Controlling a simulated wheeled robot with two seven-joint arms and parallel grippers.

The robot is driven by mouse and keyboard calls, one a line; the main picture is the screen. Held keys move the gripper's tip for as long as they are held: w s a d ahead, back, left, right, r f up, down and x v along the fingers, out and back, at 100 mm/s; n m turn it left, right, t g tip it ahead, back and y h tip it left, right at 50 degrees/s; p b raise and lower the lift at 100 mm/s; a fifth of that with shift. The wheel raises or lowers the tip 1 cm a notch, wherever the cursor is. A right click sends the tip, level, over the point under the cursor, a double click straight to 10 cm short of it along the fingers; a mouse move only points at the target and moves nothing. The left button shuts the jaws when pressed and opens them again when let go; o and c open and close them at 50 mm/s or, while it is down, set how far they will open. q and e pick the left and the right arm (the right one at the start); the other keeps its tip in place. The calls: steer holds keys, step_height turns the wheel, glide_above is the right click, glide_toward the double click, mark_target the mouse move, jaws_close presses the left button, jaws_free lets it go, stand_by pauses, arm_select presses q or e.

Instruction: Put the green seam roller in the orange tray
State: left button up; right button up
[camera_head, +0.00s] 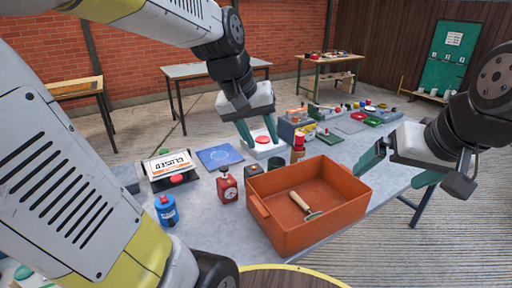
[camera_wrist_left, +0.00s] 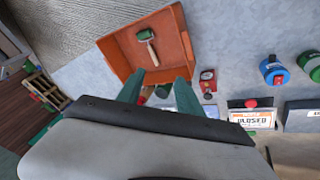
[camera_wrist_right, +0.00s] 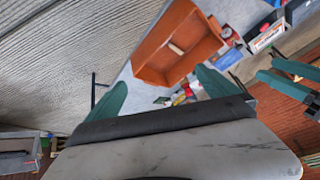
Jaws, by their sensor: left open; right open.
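The green seam roller (camera_head: 312,215) lies inside the orange tray (camera_head: 285,238), its wooden handle pointing to the back left. In the left wrist view the green roller head (camera_wrist_left: 146,34) and handle show clearly inside the tray (camera_wrist_left: 119,57). In the right wrist view the tray (camera_wrist_right: 150,60) shows with only the pale handle (camera_wrist_right: 176,49) plain in it. My left gripper (camera_head: 258,133) is open and empty, above the table behind the tray. My right gripper (camera_head: 400,170) is open and empty, to the right of the tray and apart from it.
A red device with a dial (camera_head: 227,186) stands left of the tray, and a blue can (camera_head: 166,210) stands further left. A closed sign (camera_head: 170,165), blue square (camera_head: 220,156) and red bottle (camera_head: 298,147) are behind. Small items crowd the far table end.

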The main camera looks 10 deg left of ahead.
arm_select(q)
steer(key=s+a+m+t, duration=0.1)
steer(key=s+m+t, duration=0.1)
steer(key=s, duration=0.6)
steer(key=shift+a, duration=0.35)
steer(key=shift+s, duration=0.1)
steer(key=shift+c, duration=0.4)
